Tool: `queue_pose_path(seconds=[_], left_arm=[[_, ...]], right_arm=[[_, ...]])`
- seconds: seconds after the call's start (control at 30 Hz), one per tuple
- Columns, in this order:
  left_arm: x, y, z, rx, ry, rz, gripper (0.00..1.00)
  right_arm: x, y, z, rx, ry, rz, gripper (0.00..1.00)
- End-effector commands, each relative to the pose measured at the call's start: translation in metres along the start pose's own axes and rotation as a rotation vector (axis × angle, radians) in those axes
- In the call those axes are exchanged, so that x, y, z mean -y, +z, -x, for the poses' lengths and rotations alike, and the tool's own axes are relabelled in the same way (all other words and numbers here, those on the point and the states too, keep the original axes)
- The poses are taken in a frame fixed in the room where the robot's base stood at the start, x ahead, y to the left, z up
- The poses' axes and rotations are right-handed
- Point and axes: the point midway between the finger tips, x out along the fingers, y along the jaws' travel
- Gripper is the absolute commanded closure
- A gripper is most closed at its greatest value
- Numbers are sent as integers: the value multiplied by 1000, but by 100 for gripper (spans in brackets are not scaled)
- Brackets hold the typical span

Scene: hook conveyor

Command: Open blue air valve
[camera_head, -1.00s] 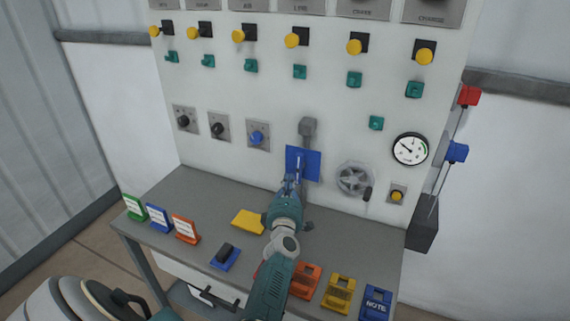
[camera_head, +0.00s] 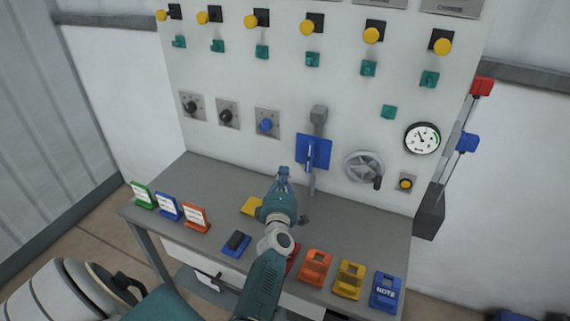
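A blue valve plate (camera_head: 323,153) is on the panel, below a grey block (camera_head: 318,115) and in front of a thin vertical pipe. A narrow lighter upright part, perhaps its handle, shows on the plate. My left gripper (camera_head: 283,172) is just below and left of the plate, above the bench, and appears apart from it. Its fingers point towards the panel and look close together, but the gap is too small to judge. Nothing is visibly held. My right gripper is out of view.
A handwheel (camera_head: 363,167) and a gauge (camera_head: 422,138) are right of the valve. A blue knob (camera_head: 266,125) is to its left. The bench (camera_head: 350,215) below holds a yellow block (camera_head: 251,206), coloured signs and several tags along the front edge.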

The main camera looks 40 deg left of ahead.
Motion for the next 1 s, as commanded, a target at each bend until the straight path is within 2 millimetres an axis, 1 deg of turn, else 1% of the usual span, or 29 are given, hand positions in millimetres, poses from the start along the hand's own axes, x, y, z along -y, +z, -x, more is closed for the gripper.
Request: queue_pose_path(seconds=[0.03,0.13,0.2,0.33,0.47,0.77,1.0], left_arm=[[-4,1,12,2,-2,0,100],[-3,2,31,3,-2,1,100],[-3,1,41,1,-1,2,100],[-2,1,55,1,0,2,100],[-2,1,60,1,1,1,100],[-2,1,60,0,1,2,100],[-2,1,60,1,1,1,100]], right_arm=[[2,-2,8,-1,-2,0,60],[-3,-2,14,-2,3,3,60],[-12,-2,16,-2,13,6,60],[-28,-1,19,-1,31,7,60],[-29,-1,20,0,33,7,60],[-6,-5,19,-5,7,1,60],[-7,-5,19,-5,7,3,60]])
